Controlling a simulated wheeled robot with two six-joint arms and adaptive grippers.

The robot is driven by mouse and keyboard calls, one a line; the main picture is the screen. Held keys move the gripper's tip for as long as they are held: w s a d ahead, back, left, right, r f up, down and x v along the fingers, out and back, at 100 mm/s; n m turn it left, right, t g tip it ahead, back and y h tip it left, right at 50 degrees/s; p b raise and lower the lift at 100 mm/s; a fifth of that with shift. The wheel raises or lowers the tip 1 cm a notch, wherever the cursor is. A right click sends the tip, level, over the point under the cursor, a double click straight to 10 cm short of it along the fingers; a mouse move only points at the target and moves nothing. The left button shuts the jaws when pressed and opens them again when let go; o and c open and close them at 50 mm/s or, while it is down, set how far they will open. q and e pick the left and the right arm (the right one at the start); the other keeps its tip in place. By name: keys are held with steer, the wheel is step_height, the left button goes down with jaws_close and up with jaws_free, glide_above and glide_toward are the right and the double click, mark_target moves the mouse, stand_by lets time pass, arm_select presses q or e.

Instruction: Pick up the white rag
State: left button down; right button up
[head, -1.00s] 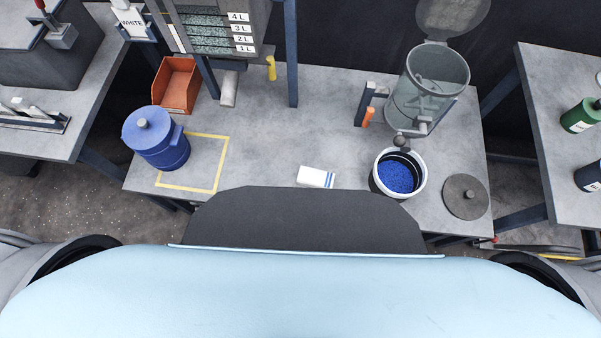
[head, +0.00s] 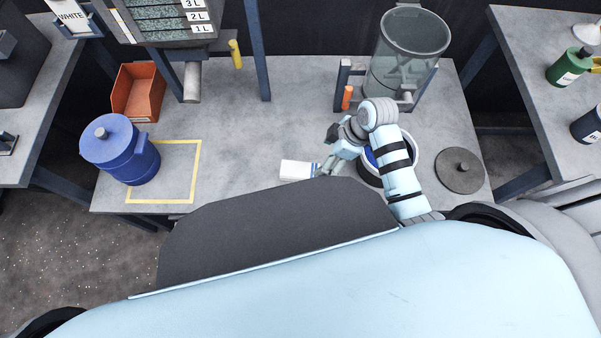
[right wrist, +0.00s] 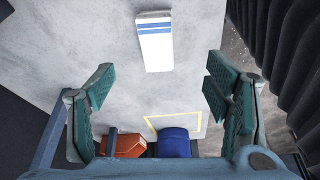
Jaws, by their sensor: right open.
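The white rag (head: 296,170) lies flat on the grey table, a folded piece with blue stripes at its right end. It also shows in the right wrist view (right wrist: 155,44), ahead of the fingers and between their lines. My right gripper (head: 323,168) is at the rag's striped right end in the head view; whether it touches cannot be told there. In the right wrist view my right gripper (right wrist: 158,100) has its green-padded fingers wide apart with nothing between them. My left gripper is not in view.
A blue lidded pot (head: 125,155) stands by a yellow taped square (head: 197,172) at the left. An orange bin (head: 137,92) is behind it. A white-rimmed bucket (head: 411,150) is partly behind my right arm, near a grey round lid (head: 459,171). The table between square and rag is clear.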

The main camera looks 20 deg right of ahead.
mark_target(301, 170)
steer(key=shift+n, duration=0.7)
steer(key=b+x, duration=0.2)
steer(key=x, duration=0.3)
steer(key=b+x, duration=0.2)
steer(key=x, duration=0.3)
steer(key=w+a+b+x, duration=0.1)
steer(key=b+x, duration=0.2)
steer(key=x, duration=0.2)
steer(key=shift+r, duration=0.45)
steer(key=shift+c, duration=0.6)
steer(key=c, duration=1.1)
steer(key=shift+y, duration=0.3)
step_height(301, 170, up, 20)
steer(key=p, duration=0.8)
steer(key=shift+p, duration=0.35)
steer(key=o, duration=0.5)
steer(key=c, duration=0.4)
